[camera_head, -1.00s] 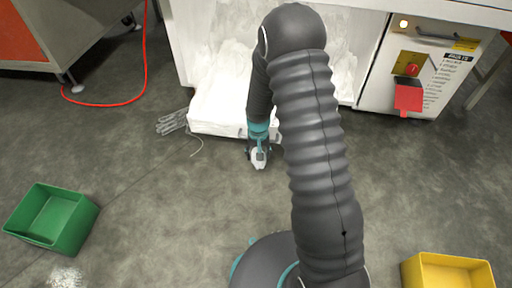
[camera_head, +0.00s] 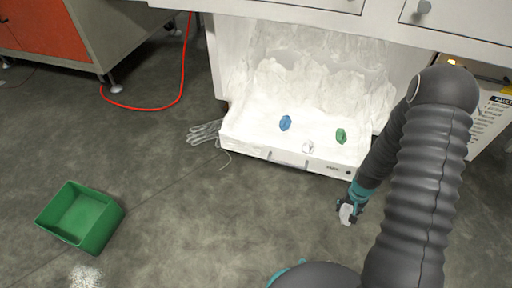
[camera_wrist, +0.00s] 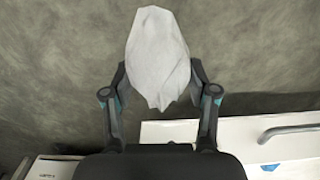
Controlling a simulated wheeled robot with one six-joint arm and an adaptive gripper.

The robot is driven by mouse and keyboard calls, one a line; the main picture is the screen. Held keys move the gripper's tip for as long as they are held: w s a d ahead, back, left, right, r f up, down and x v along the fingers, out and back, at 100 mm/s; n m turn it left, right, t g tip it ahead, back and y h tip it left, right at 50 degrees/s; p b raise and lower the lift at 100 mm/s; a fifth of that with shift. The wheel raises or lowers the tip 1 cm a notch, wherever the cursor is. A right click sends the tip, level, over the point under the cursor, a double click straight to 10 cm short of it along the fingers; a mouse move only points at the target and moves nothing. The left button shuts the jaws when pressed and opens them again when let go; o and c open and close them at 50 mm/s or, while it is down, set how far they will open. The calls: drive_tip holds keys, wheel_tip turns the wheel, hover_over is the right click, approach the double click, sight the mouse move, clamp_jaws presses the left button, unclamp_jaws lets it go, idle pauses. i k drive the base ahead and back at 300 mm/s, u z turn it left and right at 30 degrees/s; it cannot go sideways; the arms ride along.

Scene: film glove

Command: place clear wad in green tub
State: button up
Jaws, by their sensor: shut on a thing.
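My gripper (camera_wrist: 158,85) is shut on the clear wad (camera_wrist: 157,52), which looks pale greyish white and crumpled, wider in the middle. In the head view, my gripper (camera_head: 352,205) holds this wad (camera_head: 346,214) over the floor, in front of the right end of the white drawer. The green tub (camera_head: 104,226) is on the floor at the lower left, well away from my gripper. Its visible inside looks empty.
The white drawer (camera_head: 258,152) is pulled out, with a blue wad (camera_head: 285,123), a green wad (camera_head: 341,136) and another pale wad (camera_head: 307,147) inside. A grey glove (camera_head: 204,132) lies left of it. Open floor lies between.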

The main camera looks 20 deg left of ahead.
sight(92, 223)
drive_tip(key=z, duration=2.1)
drive_tip(key=k, duration=2.45)
drive_tip(key=u, duration=2.8)
